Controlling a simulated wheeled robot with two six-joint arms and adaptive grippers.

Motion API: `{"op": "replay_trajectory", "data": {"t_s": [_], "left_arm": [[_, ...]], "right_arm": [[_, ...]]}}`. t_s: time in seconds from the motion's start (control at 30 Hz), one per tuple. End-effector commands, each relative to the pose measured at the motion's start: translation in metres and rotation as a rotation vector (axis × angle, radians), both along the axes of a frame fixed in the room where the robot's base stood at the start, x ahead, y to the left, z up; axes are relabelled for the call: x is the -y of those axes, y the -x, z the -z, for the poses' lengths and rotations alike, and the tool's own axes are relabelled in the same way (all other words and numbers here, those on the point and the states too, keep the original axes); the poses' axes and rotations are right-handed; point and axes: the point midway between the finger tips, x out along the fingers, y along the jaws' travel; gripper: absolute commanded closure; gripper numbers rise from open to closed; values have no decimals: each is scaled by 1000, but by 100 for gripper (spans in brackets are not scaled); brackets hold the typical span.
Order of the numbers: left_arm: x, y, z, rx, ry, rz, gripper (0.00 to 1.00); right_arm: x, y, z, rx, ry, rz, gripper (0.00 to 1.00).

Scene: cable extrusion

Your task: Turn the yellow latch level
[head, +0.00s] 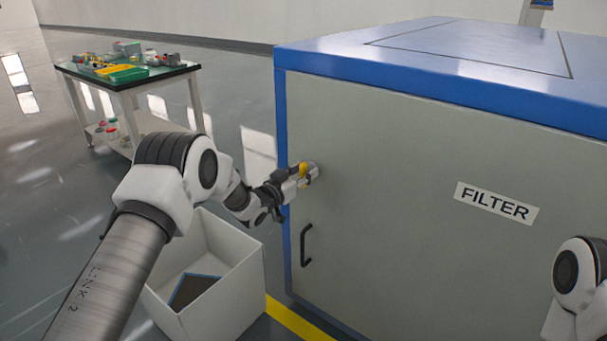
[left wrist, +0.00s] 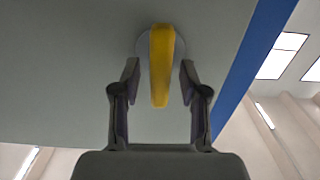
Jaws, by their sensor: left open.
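The yellow latch (head: 304,169) is on the grey front door of the filter cabinet, near its left edge. In the left wrist view the latch (left wrist: 161,62) is a long yellow bar on a pale round base, pointing toward the gripper's palm. My left gripper (head: 292,180) is at the latch. In the left wrist view its two fingers (left wrist: 159,78) are open, one on each side of the bar, with gaps visible between. The head view partly hides the latch behind the gripper. My right gripper is out of view; only part of that arm shows at the right.
The cabinet (head: 420,150) has a blue top, a FILTER label (head: 497,203) and a dark door handle (head: 306,245) below the latch. An open white bin (head: 240,285) stands on the floor left of it. A table (head: 128,82) with parts stands farther back.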

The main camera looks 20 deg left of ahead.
Motion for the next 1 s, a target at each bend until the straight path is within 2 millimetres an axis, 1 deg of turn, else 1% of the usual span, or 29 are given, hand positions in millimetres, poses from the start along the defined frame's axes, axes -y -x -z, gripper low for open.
{"op": "replay_trajectory", "data": {"t_s": [0.17, 0.3, 0.67, 0.87, 1.0], "left_arm": [[0, 0, 0, -1, 0, 0, 56], [0, 0, 0, -1, 0, 0, 100], [0, 0, 0, 4, -13, 0, 100], [1, 0, 1, 27, -73, 0, 100], [2, 1, 1, 55, -152, 0, 100]], "right_arm": [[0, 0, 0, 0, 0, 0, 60], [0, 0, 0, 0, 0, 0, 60], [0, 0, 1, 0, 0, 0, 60], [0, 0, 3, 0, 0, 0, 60], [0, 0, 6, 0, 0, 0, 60]]}}
